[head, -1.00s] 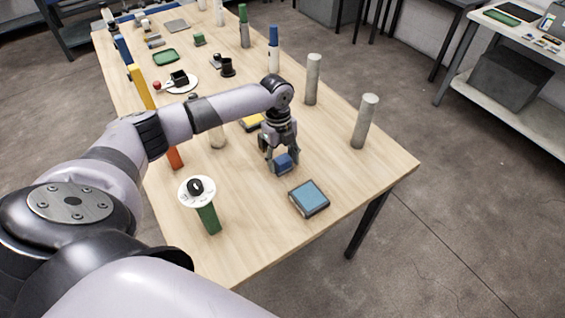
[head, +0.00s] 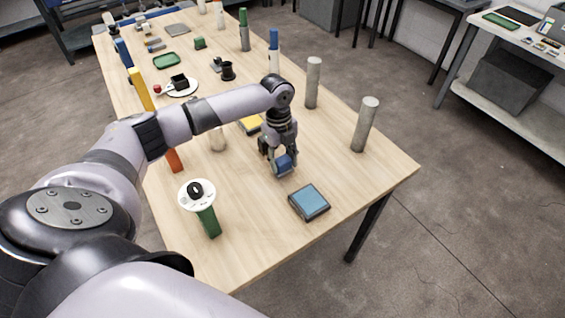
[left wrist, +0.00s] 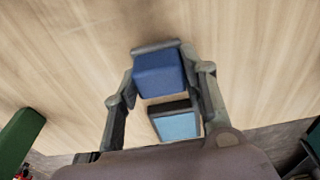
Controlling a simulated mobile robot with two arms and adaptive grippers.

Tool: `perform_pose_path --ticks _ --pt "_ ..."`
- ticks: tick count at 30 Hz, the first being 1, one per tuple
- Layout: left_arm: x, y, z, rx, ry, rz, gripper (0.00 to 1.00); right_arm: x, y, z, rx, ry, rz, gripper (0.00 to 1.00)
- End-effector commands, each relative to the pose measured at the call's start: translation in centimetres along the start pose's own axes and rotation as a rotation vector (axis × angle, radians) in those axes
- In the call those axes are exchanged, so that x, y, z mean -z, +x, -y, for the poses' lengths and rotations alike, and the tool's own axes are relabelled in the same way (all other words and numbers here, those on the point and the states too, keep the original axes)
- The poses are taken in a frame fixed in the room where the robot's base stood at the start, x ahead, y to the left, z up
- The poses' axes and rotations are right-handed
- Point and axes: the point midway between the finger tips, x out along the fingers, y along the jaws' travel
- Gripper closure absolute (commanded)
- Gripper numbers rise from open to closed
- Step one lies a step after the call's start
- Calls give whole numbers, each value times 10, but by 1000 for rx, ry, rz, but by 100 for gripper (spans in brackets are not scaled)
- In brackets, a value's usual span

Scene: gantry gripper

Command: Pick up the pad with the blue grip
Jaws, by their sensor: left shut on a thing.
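My left gripper (head: 280,158) is at the near part of the table, pointing down, with its fingers shut on the blue grip (head: 284,164). In the left wrist view the blue grip (left wrist: 158,76) sits between the two fingers, with a grey edge of the pad (left wrist: 155,47) showing along its far side. The rest of the pad is hidden under the grip and fingers. I cannot tell whether the pad touches the table. My right gripper is not in view.
A light-blue-topped block (head: 310,201) lies close by, toward the near edge. Grey cylinders (head: 365,124) stand at the right. A yellow block (head: 250,124) lies behind the gripper. Bare table (head: 335,160) lies to the right.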

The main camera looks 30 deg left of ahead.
Motion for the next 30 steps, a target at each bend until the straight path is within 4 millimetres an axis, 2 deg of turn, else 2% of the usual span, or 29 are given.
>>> perform_pose_path --ticks 5,15,19,24,30 --pt "3 -29 1 5 1 3 88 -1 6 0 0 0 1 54" --pt "14 -125 2 8 1 3 88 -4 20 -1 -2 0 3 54" --pt "19 -155 1 5 1 2 88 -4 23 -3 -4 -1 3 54" --pt "22 -179 0 2 1 0 88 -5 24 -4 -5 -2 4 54" --pt "23 -189 0 0 0 0 88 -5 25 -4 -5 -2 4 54"
